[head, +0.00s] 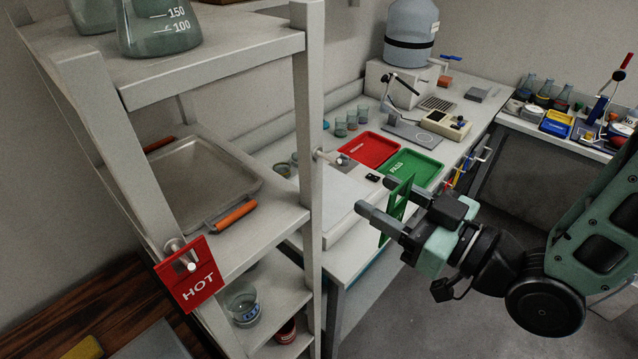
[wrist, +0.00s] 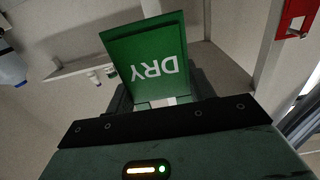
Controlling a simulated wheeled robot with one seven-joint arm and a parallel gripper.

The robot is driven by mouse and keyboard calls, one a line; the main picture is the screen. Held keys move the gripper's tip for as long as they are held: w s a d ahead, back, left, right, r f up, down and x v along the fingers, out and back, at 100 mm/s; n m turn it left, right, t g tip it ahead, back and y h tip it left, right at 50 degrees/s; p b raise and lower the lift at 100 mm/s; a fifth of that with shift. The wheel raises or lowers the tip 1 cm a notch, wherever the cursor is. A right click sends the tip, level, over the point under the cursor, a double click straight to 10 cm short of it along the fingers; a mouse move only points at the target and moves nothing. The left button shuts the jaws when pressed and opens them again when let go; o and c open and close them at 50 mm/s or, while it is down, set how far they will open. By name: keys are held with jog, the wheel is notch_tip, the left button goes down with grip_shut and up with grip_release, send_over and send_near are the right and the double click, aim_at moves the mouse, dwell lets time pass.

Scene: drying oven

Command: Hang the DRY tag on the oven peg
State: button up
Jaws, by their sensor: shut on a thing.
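The green DRY tag (head: 398,200) is held in my gripper (head: 378,196), whose two fingers are shut on it. In the head view the tag is seen nearly edge-on; in the wrist view its face with white DRY lettering (wrist: 152,58) shows upside down beyond the fingers. A bare peg (head: 328,157) sticks out of the right post of the pale shelf frame. My gripper and the tag are to the right of this peg and apart from it. A second peg (head: 188,264) on the left post carries the red HOT tag (head: 190,285).
The shelf frame (head: 311,90) holds a metal tray with orange handles (head: 205,185) and glassware. Behind my gripper, a bench bears a red tray (head: 369,149), a green PASS tray (head: 412,168) and instruments. Open air lies between the right post and my gripper.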

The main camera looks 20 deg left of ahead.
aim_at(317, 167)
jog(key=p+x, duration=0.3)
jog(key=x, duration=0.5)
jog(key=shift+w+a+r+p, duration=0.15)
jog(key=shift+a+p, duration=0.15)
jog(key=shift+a, duration=0.05)
jog(key=p+x, duration=0.2)
jog(key=x, duration=0.2)
jog(key=shift+a+f, duration=0.15)
jog(key=shift+f, duration=0.55)
jog(key=shift+f, duration=0.2)
jog(key=o, duration=0.9)
jog(key=shift+r+p, duration=0.15)
jog(key=shift+p, duration=0.25)
